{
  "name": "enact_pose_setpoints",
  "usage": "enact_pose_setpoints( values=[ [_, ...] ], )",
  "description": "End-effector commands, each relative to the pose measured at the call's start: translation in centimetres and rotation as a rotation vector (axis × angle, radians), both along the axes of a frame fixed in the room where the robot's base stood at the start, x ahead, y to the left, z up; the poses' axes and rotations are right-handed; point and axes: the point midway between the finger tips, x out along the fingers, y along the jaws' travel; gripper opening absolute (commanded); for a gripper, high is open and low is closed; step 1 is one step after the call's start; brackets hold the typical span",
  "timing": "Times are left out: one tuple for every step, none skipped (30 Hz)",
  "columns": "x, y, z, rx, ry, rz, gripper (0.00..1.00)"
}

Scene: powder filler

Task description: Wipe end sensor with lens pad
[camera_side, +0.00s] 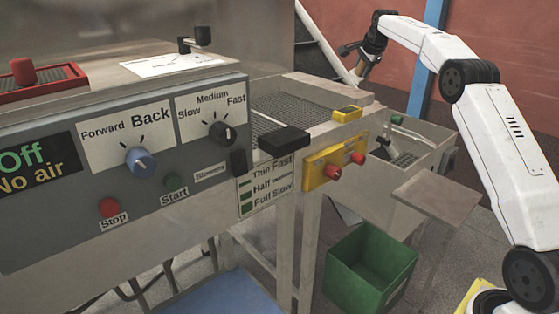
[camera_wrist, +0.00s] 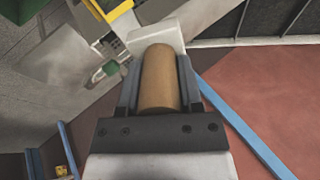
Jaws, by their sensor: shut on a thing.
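My gripper (camera_wrist: 159,88) is shut on a tan, wood-like cylinder (camera_wrist: 160,78), which lies between its two dark fingers in the wrist view. A whitish block (camera_wrist: 155,37) shows at the cylinder's far end; I take this to be the lens pad on its handle, but cannot tell if they are joined. In the side view my gripper (camera_side: 362,55) is small, high above the far end of the machine. A small yellow block (camera_side: 347,114) sits on the machine's rim; I cannot tell whether it is the end sensor. The pad's contact with anything is unclear.
A yellow plate with red knobs (camera_side: 333,170) is on the machine's end. Beyond it is an open metal box (camera_side: 410,150) with a green-tipped part (camera_side: 397,119). A green bin (camera_side: 370,268) stands on the floor. A blue post (camera_side: 426,60) rises behind my arm.

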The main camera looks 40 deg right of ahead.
Motion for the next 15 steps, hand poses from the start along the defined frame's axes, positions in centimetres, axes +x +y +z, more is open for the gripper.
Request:
enact_pose_setpoints(
  values=[
    [0.01,0.00,0.03,0.000,-0.001,0.000,0.00],
    [0.00,0.01,0.04,0.000,-0.001,0.000,0.00],
    [0.00,0.00,0.04,0.000,-0.001,0.000,0.00],
    [0.00,0.00,0.04,0.000,-0.001,0.000,0.00],
    [0.00,-0.01,0.02,0.000,-0.001,0.000,0.00],
    [0.00,0.00,0.00,0.000,-0.001,0.000,0.00],
    [0.01,0.00,-0.05,0.000,-0.001,0.000,0.00],
    [0.00,0.00,-0.10,0.000,-0.001,0.000,0.00],
    [0.00,-0.01,-0.20,0.000,-0.001,0.000,0.00],
    [0.00,0.00,-0.30,-0.001,-0.001,0.000,0.00],
    [0.00,0.00,-0.41,-0.001,-0.001,0.000,0.00],
    [0.00,0.01,-0.57,0.000,-0.001,0.000,0.00],
    [-0.01,0.01,-0.67,0.000,-0.001,0.000,0.00],
    [-0.01,0.01,-0.76,0.000,-0.001,0.000,0.00],
    [-0.01,0.02,-0.86,-0.001,-0.001,0.000,0.00]
  ],
)
